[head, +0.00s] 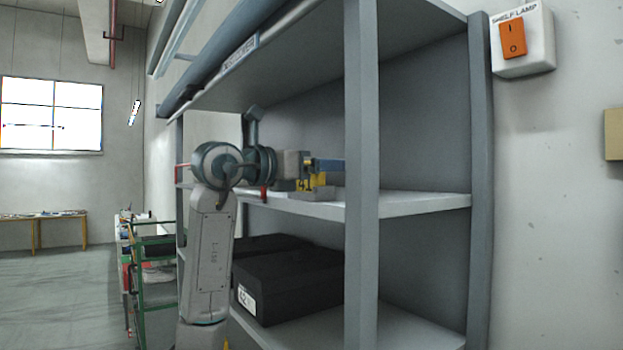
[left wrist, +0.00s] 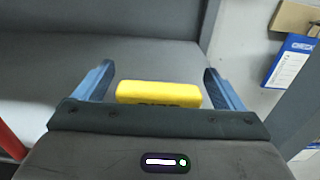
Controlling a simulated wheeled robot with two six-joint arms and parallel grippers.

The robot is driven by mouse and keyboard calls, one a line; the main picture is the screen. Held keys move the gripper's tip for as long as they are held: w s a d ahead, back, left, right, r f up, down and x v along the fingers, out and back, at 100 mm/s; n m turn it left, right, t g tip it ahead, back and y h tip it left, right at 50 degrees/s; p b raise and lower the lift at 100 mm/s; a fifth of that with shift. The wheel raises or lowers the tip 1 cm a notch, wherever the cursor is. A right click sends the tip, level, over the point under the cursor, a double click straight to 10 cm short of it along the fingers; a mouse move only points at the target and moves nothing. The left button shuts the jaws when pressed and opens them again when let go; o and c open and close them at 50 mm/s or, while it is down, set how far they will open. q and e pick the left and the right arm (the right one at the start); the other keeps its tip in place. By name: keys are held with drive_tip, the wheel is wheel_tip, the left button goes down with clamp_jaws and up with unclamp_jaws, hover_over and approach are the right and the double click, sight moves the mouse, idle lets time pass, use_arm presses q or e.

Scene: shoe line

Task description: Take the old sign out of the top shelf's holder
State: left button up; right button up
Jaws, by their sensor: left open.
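A yellow block-like sign with dark marks (head: 305,184) stands at a grey holder-like piece (head: 326,193) on the shelf board. It also shows as a yellow bar (left wrist: 158,93) in the left wrist view, with partly hidden lettering on its near side. My left gripper (head: 325,165) reaches in over this board, just above the sign in the head view. Its blue fingers are open (left wrist: 157,85), one on each side of the yellow bar, with gaps showing. The sign's lower part is hidden in the wrist view. My right gripper is not in view.
A shelf post (head: 361,170) stands right of the gripper. A board overhead carries a pale label strip (head: 240,53). Black boxes (head: 290,283) sit on the lower shelf. A switch box (head: 523,45) is on the wall. A blue card (left wrist: 290,62) hangs at the right.

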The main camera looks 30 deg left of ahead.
use_arm(q)
drive_tip(key=shift+s+a, duration=0.1)
drive_tip(key=shift+s, duration=0.05)
drive_tip(key=c, duration=1.1)
